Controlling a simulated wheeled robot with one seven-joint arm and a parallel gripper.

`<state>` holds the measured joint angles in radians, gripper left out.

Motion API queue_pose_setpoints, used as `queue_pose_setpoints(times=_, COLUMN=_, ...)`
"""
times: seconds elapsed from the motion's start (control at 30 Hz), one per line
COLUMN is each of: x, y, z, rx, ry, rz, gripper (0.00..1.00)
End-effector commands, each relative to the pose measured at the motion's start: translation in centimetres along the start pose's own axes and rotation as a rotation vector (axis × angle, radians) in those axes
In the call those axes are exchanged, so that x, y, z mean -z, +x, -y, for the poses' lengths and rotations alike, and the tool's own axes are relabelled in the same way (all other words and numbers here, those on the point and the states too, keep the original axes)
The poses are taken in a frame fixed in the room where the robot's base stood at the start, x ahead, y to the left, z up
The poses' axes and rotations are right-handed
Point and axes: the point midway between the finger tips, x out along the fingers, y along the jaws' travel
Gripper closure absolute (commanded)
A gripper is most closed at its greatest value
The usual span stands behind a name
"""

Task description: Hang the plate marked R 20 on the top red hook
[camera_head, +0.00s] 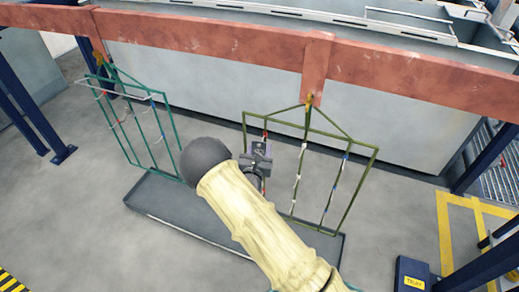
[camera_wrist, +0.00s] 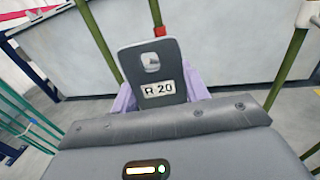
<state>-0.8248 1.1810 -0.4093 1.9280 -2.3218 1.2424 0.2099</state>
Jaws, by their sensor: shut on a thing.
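The grey plate marked R 20 (camera_wrist: 172,74) stands upright in the wrist view, with a hole near its top edge. My gripper (camera_wrist: 160,98) is shut on the plate's lower part, its lavender fingers showing at both sides. A red hook (camera_wrist: 160,31) on a green rod shows just above and behind the plate's top edge. The plate hides what is below it, and I cannot tell whether they touch. In the head view, my gripper (camera_head: 258,164) is at the left side of the olive rack (camera_head: 363,188), close to its upper red hook (camera_head: 265,136).
The olive rack hangs from a rusty red beam (camera_head: 410,75) and carries other hooks on its rods. A teal rack (camera_head: 172,130) hangs to the left. A long dark tray (camera_head: 165,200) lies below both. A grey tank wall (camera_head: 200,83) stands behind.

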Motion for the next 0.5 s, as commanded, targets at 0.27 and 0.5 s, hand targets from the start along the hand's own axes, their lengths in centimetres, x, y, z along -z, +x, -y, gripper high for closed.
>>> queue_pose_setpoints(times=0.27, x=0.37, y=0.62, z=0.18, rx=0.001, ry=0.0, rz=0.001, gripper=0.82)
queue_pose_setpoints(times=0.5, x=0.51, y=0.92, z=0.24, rx=0.001, ry=0.0, rz=0.001, gripper=0.82)
